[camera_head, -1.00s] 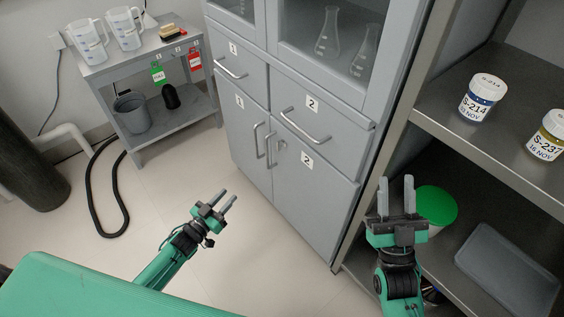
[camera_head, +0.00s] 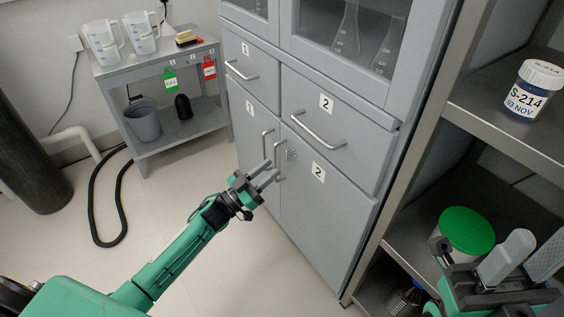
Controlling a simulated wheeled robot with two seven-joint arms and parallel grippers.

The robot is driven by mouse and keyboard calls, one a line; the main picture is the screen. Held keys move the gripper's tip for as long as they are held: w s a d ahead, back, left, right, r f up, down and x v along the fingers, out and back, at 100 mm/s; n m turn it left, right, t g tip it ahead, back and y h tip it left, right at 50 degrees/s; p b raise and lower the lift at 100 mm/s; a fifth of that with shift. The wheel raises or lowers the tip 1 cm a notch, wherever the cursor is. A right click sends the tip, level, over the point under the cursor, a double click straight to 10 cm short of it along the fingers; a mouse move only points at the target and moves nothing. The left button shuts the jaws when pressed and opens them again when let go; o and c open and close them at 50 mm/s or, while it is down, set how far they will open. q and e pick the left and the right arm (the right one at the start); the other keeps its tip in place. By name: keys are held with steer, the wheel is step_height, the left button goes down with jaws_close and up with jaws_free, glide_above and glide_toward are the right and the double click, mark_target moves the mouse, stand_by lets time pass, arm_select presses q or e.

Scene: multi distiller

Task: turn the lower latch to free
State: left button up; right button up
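The small metal latch (camera_head: 290,155) is on the lower right door (camera_head: 320,220) of the grey cabinet, near its top left corner, beside the door handles. It is too small to tell which way it is turned. My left gripper (camera_head: 275,167) is in front of the lower doors, just below and left of the latch. Its fingers are apart and nothing is between them. I cannot tell whether it touches a handle (camera_head: 267,146). My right gripper (camera_head: 527,249) is at the lower right, open and empty, in front of the shelf.
Drawers with bar handles (camera_head: 318,130) sit above the doors. A steel shelf unit on the right holds a jar labelled S-214 (camera_head: 529,92) and a green-lidded tub (camera_head: 467,231). A grey side table (camera_head: 160,62) with jugs stands at the left. The floor (camera_head: 190,184) before the cabinet is clear.

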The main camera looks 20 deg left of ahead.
mark_target(286, 156)
arm_select(q)
steer(key=shift+b+x, duration=0.45)
steer(key=shift+x, duration=2.3)
jaws_close()
